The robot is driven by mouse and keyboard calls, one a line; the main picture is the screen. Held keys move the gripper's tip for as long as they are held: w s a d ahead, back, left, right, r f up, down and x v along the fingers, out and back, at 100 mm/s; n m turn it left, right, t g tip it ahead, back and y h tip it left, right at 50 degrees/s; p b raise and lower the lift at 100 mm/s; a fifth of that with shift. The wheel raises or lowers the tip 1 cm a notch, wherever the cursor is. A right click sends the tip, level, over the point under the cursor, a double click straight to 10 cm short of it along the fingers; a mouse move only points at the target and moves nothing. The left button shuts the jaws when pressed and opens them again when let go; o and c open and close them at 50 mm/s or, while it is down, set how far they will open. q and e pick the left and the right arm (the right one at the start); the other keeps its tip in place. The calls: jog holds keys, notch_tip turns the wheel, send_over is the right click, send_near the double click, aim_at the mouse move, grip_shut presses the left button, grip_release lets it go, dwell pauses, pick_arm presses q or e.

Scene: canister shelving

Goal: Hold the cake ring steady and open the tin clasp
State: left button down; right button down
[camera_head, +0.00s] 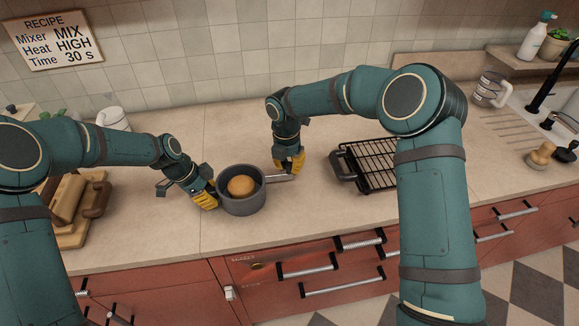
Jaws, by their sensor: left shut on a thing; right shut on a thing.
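A round dark grey pan (243,205) stands upright on the counter, with a golden round cake or bun (241,186) inside it. Its light metal handle (278,179) points right. I see no separate cake ring, and I cannot make out a clasp. My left gripper (207,199), with yellow fingers, is shut at the pan's left wall. My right gripper (289,165), also yellow-fingered, is shut on the handle near its outer end. The fingers hide parts of the pan's left side and of the handle.
A black wire rack on a tray (345,165) stands right of my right gripper, partly behind my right arm. A wooden board (76,236) with brown items lies at the left. The counter between pan and rack is clear. Red drawers are below the front edge.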

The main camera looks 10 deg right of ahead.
pick_arm(q)
jog(key=shift+a, duration=0.15)
pick_arm(e)
jog(key=shift+w+d, duration=0.1)
jog(key=c, duration=0.8)
grip_release()
jog(key=shift+o, duration=0.2)
notch_tip(320, 180, up, 12)
jog(key=shift+w+a, duration=0.25)
jog(key=shift+a, duration=0.15)
pick_arm(q)
jog(key=c, duration=0.7)
grip_release()
jog(key=shift+c, duration=0.2)
jog(key=v, duration=1.2)
